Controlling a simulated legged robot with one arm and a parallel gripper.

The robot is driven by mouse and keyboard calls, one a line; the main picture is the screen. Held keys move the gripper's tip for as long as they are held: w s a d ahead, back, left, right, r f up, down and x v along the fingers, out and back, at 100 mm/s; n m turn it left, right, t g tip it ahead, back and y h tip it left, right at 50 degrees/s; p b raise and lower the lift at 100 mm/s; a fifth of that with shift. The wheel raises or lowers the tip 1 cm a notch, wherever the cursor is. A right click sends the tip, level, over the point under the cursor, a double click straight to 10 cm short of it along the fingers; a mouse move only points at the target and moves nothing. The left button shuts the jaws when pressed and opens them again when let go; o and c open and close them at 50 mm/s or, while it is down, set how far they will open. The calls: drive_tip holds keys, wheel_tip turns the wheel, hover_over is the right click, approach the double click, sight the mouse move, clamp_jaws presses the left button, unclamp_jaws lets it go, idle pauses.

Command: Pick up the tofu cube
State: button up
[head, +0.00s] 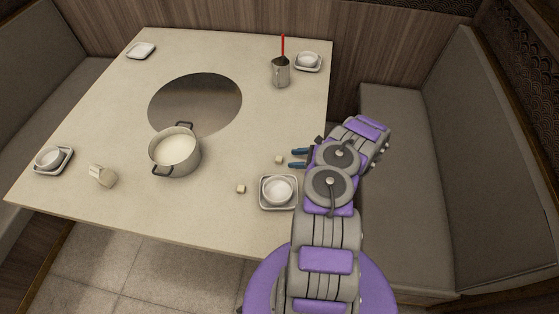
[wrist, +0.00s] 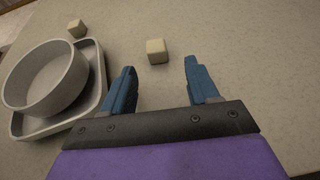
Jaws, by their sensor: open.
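A small pale tofu cube (head: 279,159) sits on the table just beyond my gripper's fingertips. In the wrist view this cube (wrist: 157,51) lies ahead of the gap between the fingers, apart from both. A second similar pale cube (head: 241,188) sits farther left, nearer the table's front edge; in the wrist view it (wrist: 76,28) is at upper left, beyond the square dish. My gripper (head: 291,158) is open and empty, with its blue fingers pointing left over the table. Both fingers (wrist: 158,82) show in the wrist view.
A white bowl (head: 278,188) on a square dish (head: 264,205) stands close beside my gripper. A pot (head: 174,165) of pale liquid is farther left. A metal cup (head: 281,72) with a red-handled utensil stands at the back. Bare table (head: 235,150) lies between pot and cube.

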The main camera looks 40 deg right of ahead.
sight(282, 159)
drive_tip(key=shift+w+f, duration=0.15)
drive_tip(key=shift+w+a+f, duration=0.15)
drive_tip(key=shift+w, duration=0.1)
drive_tip(key=w+a, duration=0.1)
drive_tip(key=a, duration=0.1)
drive_tip(key=w+a+f, duration=0.1)
drive_tip(key=w, duration=0.1)
drive_tip(key=shift+w+a+b, duration=0.15)
drive_tip(key=shift+a+b, duration=0.25)
drive_tip(key=shift+d, duration=0.3)
drive_tip(key=shift+d+f, duration=0.2)
drive_tip(key=shift+d, duration=0.05)
drive_tip(key=shift+c, duration=1.4)
drive_tip(key=shift+a+r, duration=0.1)
drive_tip(key=shift+a, duration=0.25)
drive_tip(key=c, duration=0.6)
clamp_jaws()
drive_tip(key=shift+d, duration=0.1)
